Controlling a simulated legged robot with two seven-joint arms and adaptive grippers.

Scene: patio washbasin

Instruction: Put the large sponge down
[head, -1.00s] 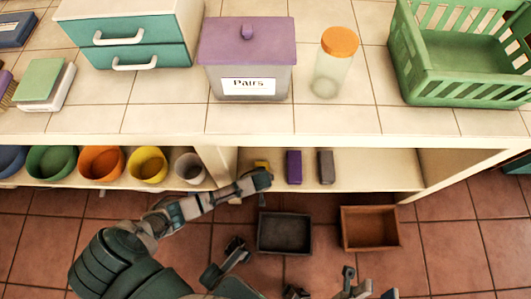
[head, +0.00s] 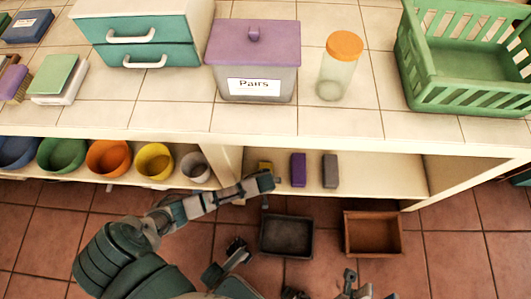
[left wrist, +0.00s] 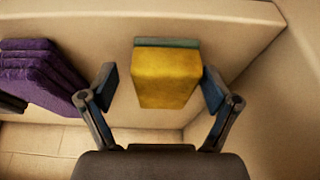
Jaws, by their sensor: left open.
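The large sponge (left wrist: 167,78), yellow with a green scouring side, rests on the lower shelf beneath the counter. It sits between the spread fingers of my left gripper (left wrist: 160,82) in the left wrist view. The right finger looks very close to the sponge; a gap shows at the left finger. In the head view, the yellow sponge (head: 265,167) shows only partly behind my left gripper (head: 265,182).
A purple block (head: 298,170) and a grey block (head: 330,171) stand right of the sponge on the shelf. Coloured pots, including a yellow one (head: 154,162), line the left bay. A dark crate (head: 287,254) and a brown crate (head: 373,252) lie on the floor.

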